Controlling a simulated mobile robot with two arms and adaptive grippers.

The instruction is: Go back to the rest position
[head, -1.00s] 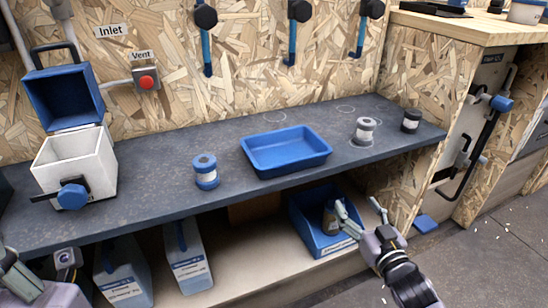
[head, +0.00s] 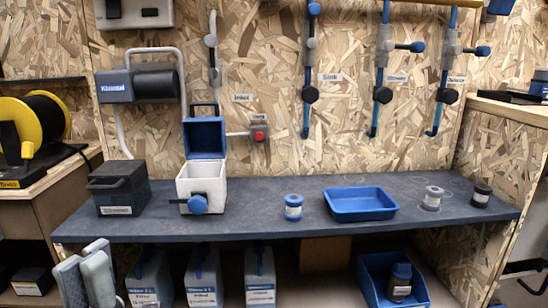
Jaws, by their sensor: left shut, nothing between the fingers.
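My left gripper (head: 85,275) shows at the lower left, in front of the bench's front edge. Its two grey fingers point up, lie close together and hold nothing. My right gripper is out of view. The dark worktop (head: 260,220) runs across the middle of the view.
On the worktop stand a dark box (head: 118,190), a white box with an open blue lid (head: 203,185), a blue-lidded jar (head: 293,208), a blue tray (head: 360,204) and two small jars at right. Below, several jugs and a blue bin (head: 420,285) holding a dark bottle (head: 400,281) stand on the shelf.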

